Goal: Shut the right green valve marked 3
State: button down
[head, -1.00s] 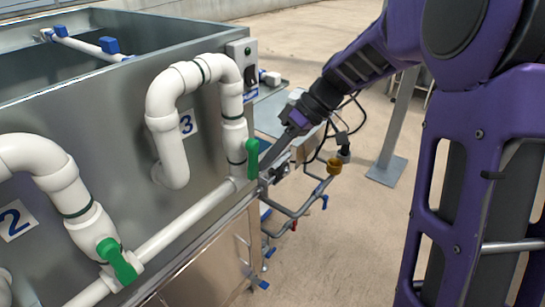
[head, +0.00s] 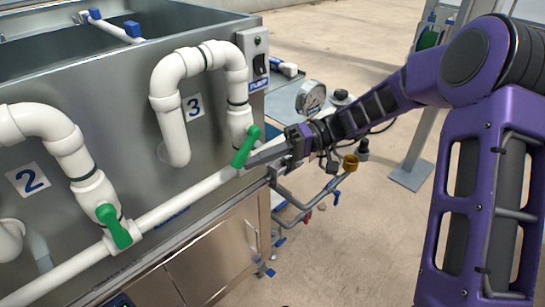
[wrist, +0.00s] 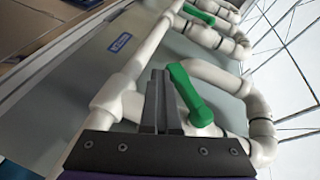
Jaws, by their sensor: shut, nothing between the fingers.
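The green valve handle marked 3 (head: 246,147) sits on the white pipe below the "3" label (head: 194,107). It is tilted, its top to the right and its lower end to the left. My gripper (head: 250,161) is shut and empty, at the lower part of this handle from the right; I cannot tell for sure whether it touches. In the wrist view, the shut fingers (wrist: 160,76) stand just left of the green handle (wrist: 190,96), whose far end is close to the fingertips. The valve's pivot is partly hidden behind my gripper.
Another green valve (head: 115,226) is on the pipe at left, by the "2" label (head: 28,179). A pressure gauge (head: 311,97) and a brass fitting (head: 350,163) lie near my forearm. The floor at right is mostly open around a grey post (head: 415,150).

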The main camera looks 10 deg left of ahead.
aim_at(239, 160)
jog(key=shift+s+a+r+m+g+y, duration=0.15)
jog(key=shift+s+a+m+g+y, duration=0.15)
jog(key=shift+y, duration=0.3)
jog(key=shift+s+a+r+m+g+y, duration=0.1)
jog(key=shift+s+a+m+g+y, duration=0.1)
jog(key=shift+s+g+y, duration=0.3)
jog(key=m+y, duration=0.1)
jog(key=s+a+r+y+p, duration=0.1)
jog(key=y, duration=0.1)
jog(key=shift+r+m+g+y, duration=0.1)
jog(key=shift+m+g+y, duration=0.2)
jog(key=shift+m+g, duration=0.1)
jog(key=shift+a+r, duration=0.1)
jog(key=shift+s+r, duration=0.15)
jog(key=shift+s+a, duration=0.1)
jog(key=shift+a, duration=0.05)
